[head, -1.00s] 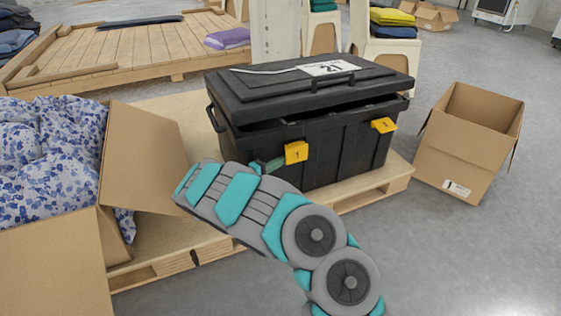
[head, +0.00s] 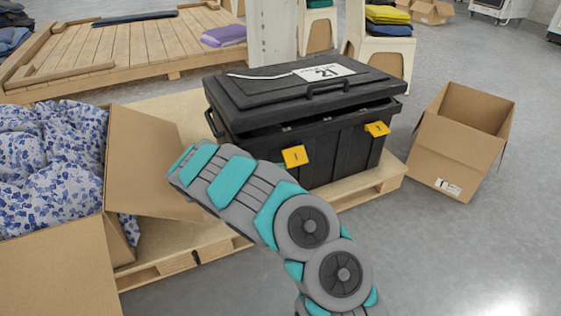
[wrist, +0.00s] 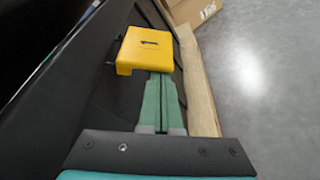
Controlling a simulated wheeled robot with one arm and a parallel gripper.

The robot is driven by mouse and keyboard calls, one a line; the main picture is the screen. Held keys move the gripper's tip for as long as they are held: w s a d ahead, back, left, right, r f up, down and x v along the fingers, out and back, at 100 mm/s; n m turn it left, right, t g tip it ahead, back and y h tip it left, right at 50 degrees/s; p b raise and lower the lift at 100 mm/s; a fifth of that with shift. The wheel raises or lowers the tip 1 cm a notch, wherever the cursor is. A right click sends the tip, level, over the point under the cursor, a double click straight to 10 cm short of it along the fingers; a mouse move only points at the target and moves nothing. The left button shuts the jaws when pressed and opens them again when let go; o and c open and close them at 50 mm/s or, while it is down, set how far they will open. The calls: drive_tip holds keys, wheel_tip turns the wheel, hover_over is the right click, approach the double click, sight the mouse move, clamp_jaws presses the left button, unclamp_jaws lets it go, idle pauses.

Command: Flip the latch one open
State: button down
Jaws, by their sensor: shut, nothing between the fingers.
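The black box (head: 335,85) stands on a pallet, its lid resting a little raised along the front. Latch one (head: 294,157) is the yellow tab at the left of its front wall; it also fills the upper middle of the wrist view (wrist: 150,48) and juts from the dark wall. Latch two (head: 377,129) is the yellow tab at the right. My gripper (wrist: 161,78) has its green fingers shut together and empty, tips at the near edge of latch one; I cannot tell whether they touch. My arm hides the fingers in the head view.
An open carton of blue-flowered cloth (head: 50,150) stands at the left, its flap near my arm. An empty carton (head: 460,140) stands at the right. The wooden pallet (head: 370,193) edges the box front. Grey floor in front is clear.

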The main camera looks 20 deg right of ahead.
drive_tip(key=r+n+p, duration=0.1)
drive_tip(key=r+n+g+p, duration=0.1)
drive_tip(key=n+p, duration=0.1)
drive_tip(key=shift+s+r+g, duration=0.1)
drive_tip(key=shift+s+g, duration=0.2)
drive_tip(key=shift+s, duration=0.1)
idle(0.5)
drive_tip(key=shift+r, duration=0.1)
